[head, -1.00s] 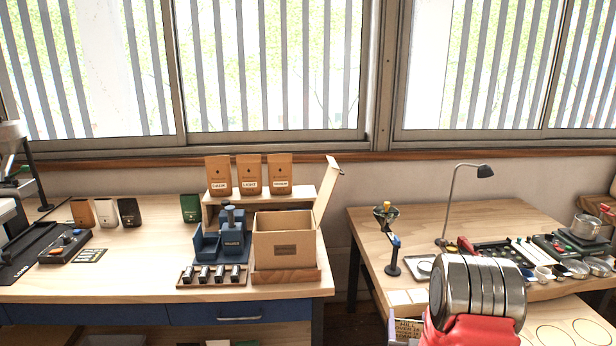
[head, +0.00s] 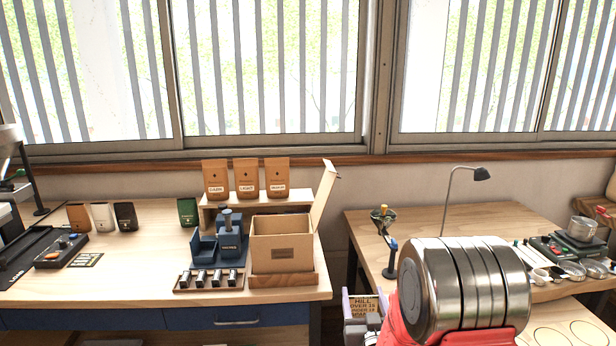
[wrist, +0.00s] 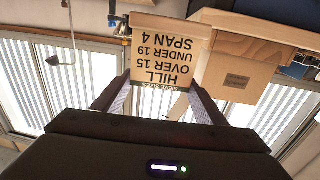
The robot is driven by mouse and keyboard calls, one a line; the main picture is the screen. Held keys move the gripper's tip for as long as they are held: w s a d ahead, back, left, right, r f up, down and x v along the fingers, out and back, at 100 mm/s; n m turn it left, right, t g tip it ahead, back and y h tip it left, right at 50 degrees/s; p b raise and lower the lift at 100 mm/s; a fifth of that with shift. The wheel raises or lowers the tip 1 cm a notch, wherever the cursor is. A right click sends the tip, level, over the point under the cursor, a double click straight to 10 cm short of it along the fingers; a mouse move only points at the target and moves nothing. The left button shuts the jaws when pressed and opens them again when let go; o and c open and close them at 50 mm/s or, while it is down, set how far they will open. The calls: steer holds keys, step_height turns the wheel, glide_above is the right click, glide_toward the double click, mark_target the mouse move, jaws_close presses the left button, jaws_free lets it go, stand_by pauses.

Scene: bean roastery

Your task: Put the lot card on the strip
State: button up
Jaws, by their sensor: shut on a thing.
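The lot card (head: 366,306) is a tan card with dark print and a dark band along one edge. My gripper (head: 363,298) is shut on it, and the card stands between the two fingers in front of the gap between the benches. In the wrist view the card (wrist: 168,50) appears upside down, reading "HILL OVER 15 UNDER 19 SPAN 4". The fingers (wrist: 160,86) grip it near its dark-banded edge. I cannot tell which thing is the strip; my arm hides part of the right bench.
The left bench holds an open cardboard box (head: 282,245), a wooden holder with several small dark blocks (head: 183,289), coffee bags and a dark printed card (head: 86,260). The right bench carries a lamp (head: 447,205), a small stand (head: 389,258) and scales.

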mark_target(367, 304)
steer(key=shift+s, duration=0.1)
steer(key=s, duration=0.1)
steer(key=s+r, duration=0.1)
steer(key=s, duration=0.1)
steer(key=s+r, duration=0.1)
steer(key=s, duration=0.1)
steer(key=shift+r, duration=0.25)
steer(key=shift+w+a, duration=0.1)
